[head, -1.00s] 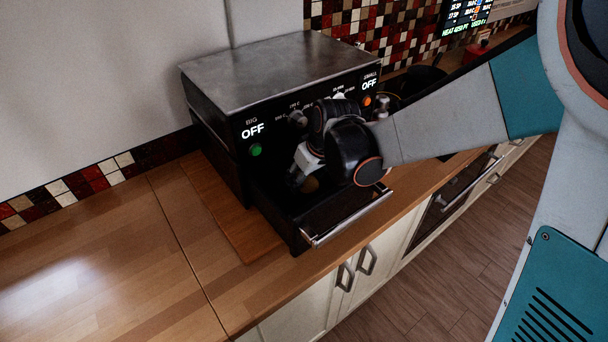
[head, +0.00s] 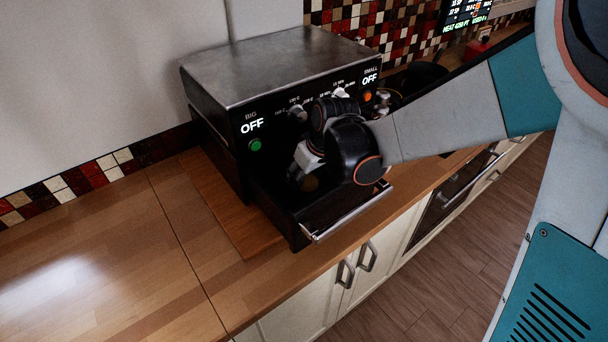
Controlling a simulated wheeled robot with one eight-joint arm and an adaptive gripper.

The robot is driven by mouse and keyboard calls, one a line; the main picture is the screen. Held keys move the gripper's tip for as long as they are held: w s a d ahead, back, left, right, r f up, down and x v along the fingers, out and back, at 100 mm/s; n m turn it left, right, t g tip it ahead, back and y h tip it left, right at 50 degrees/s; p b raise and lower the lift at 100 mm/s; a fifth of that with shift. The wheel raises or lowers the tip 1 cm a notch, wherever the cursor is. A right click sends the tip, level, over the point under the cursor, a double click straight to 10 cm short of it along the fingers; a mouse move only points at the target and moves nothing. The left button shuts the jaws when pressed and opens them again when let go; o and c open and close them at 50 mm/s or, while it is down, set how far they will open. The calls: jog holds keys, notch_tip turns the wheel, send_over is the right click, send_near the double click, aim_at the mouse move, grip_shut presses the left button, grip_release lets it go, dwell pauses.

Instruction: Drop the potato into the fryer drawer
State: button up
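The fryer (head: 270,60) is a black box with a metal top, and it stands on the counter against the wall. Its front drawer (head: 345,216) is pulled out, with a metal handle along the front edge. My gripper (head: 298,174) points down into the drawer's opening, close to the fryer's front face. Its black wrist hides much of the drawer. A small dull brown patch (head: 311,183) shows in the dark drawer beside the gripper and may be the potato. I cannot tell whether the fingers touch it or whether they are open.
The fryer sits on a wooden board (head: 215,195). The wooden counter (head: 85,265) to the left is clear. Knobs and a green button (head: 255,145) are on the fryer front; both displays read OFF. Dark pans (head: 425,75) stand behind my arm to the right.

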jog(key=shift+s+f, duration=0.2)
jog(key=shift+f, duration=0.15)
jog(key=o, duration=1.2)
jog(key=shift+b, duration=0.3)
jog(key=shift+c, duration=0.2)
jog(key=v, duration=1.2)
jog(key=shift+r, duration=0.35)
jog(key=shift+w, duration=0.1)
jog(key=s+d+m+t+h+b, duration=0.1)
jog(key=s+d+m, duration=0.5)
jog(key=s+d, duration=0.8)
jog(key=s+t+h, duration=0.1)
jog(key=s+t, duration=0.1)
jog(key=s, duration=0.1)
jog(key=shift+f+m+h, duration=0.3)
jog(key=shift+f+m, duration=0.05)
jog(key=shift+m, duration=0.05)
